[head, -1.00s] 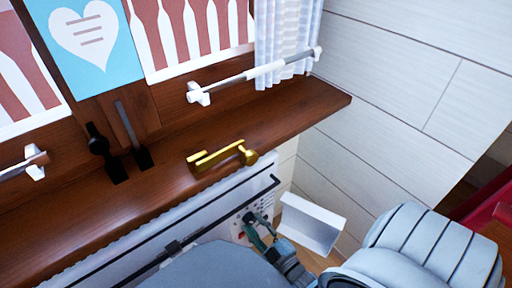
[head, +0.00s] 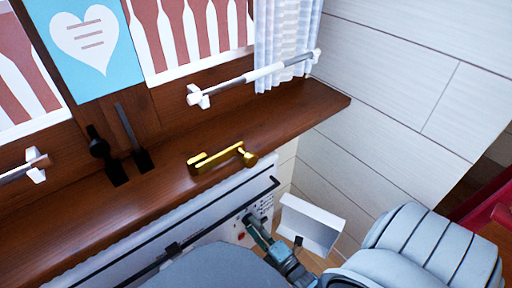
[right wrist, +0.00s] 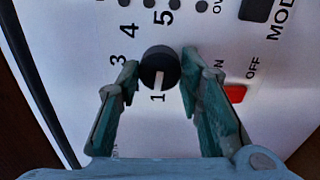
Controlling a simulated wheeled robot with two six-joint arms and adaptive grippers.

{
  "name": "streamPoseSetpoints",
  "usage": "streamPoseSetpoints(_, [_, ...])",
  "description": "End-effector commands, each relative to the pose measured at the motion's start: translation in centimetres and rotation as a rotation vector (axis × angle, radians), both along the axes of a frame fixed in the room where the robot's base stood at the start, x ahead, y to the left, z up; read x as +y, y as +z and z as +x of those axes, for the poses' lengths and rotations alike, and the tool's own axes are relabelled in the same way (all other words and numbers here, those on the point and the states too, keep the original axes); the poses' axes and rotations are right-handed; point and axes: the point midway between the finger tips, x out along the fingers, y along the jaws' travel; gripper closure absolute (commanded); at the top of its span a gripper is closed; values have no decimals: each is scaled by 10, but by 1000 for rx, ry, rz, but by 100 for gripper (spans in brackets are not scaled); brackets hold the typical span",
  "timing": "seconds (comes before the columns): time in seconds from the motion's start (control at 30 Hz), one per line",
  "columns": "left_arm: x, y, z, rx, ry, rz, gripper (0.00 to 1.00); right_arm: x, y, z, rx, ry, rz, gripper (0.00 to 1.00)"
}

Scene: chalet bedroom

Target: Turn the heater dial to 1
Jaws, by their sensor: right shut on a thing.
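The heater (head: 200,213) is a white panel under the wooden sill in the head view. Its round black dial (right wrist: 158,74) shows in the right wrist view, with printed numbers around it. The dial's white mark points down at the 1. My right gripper (right wrist: 160,66) has a finger on each side of the dial and is shut on it. In the head view the right gripper (head: 250,222) is at the heater's right end and hides the dial. My left gripper is not in view.
A red switch (right wrist: 235,93) marked ON and OFF sits right of the dial. A wooden sill (head: 290,110) with a brass handle (head: 222,157) overhangs the heater. A white open box-like thing (head: 311,224) is just right of the gripper, near the wall.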

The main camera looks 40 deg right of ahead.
Motion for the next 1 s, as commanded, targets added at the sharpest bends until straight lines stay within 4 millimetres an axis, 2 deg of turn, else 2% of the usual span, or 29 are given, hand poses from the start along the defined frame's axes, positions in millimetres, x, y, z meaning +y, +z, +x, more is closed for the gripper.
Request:
streamPoseSetpoints(0.3, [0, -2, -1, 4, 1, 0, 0, 0, -1, -1, 7, 0, -99, 94])
streamPoseSetpoints(0.77, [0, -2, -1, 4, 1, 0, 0, 0, -1, -1, 8, 1, -110, 94])
streamPoseSetpoints(0.8, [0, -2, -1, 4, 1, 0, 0, 0, -1, -1, 8, 1, -110, 60])
streamPoseSetpoints(0.9, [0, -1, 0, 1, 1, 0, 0, 0, -1, -1, 6, 0, -110, 46])
streamPoseSetpoints(1.0, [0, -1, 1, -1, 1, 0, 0, 0, -1, -1, 5, 0, -109, 46])
